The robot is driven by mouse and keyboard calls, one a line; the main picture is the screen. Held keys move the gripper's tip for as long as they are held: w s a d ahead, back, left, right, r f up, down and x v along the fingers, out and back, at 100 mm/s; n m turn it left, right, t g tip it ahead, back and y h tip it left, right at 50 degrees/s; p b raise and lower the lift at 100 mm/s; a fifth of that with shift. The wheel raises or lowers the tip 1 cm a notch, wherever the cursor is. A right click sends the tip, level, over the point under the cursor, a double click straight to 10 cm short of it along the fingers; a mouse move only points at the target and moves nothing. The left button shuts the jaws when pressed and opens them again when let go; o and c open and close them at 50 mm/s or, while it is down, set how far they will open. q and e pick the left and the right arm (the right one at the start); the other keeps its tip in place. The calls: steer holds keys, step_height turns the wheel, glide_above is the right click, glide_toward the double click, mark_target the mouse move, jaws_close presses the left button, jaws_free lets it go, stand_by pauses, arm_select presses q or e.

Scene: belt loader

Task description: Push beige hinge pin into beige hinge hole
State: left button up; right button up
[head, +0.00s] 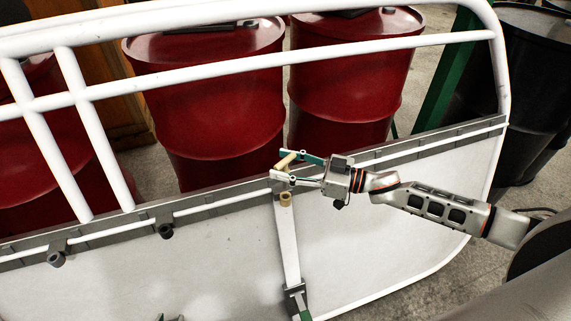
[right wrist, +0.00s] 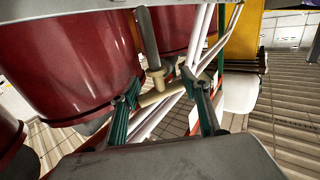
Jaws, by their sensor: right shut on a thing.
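The beige hinge pin (head: 286,160) is between the fingers of my right gripper (head: 297,168), above the grey rail. In the right wrist view the right gripper (right wrist: 165,112) has its two green fingers on either end of a beige crossbar (right wrist: 158,97). A collared beige part with a grey rod (right wrist: 147,35) meets or overlaps this crossbar; I cannot tell which. The beige hinge hole (head: 285,199) is at the upper end of a white strut, below and apart from the pin in the head view.
A large white panel (head: 190,265) with a grey rail and white tube frame (head: 280,68) fills the scene. Red drums (head: 205,105) stand behind the frame. Dark hinge fittings (head: 57,258) sit along the rail at left. A black barrel (head: 530,90) stands at right.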

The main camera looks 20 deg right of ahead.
mark_target(286, 188)
arm_select(q)
steer(key=shift+a+r, duration=0.1)
steer(key=shift+r, duration=0.15)
arm_select(e)
steer(key=shift+d, duration=0.1)
steer(key=shift+f, duration=0.35)
steer(key=shift+f+b, duration=0.55)
steer(key=shift+f, duration=0.5)
steer(key=shift+f+b, duration=0.75)
arm_select(q)
steer(key=shift+w+d+f+h+b, duration=0.2)
steer(key=shift+w+d+f+b, duration=0.1)
steer(key=shift+d+f, duration=0.15)
steer(key=shift+w+d+f+h+b, duration=0.25)
steer(key=shift+d+f, duration=0.1)
steer(key=shift+d, duration=0.15)
arm_select(e)
steer(key=shift+f, duration=0.9)
arm_select(q)
steer(key=shift+s, duration=0.1)
steer(key=shift+r, duration=0.2)
arm_select(e)
steer(key=shift+g, duration=0.3)
arm_select(q)
steer(key=shift+f, duration=0.35)
arm_select(e)
steer(key=shift+f, duration=0.45)
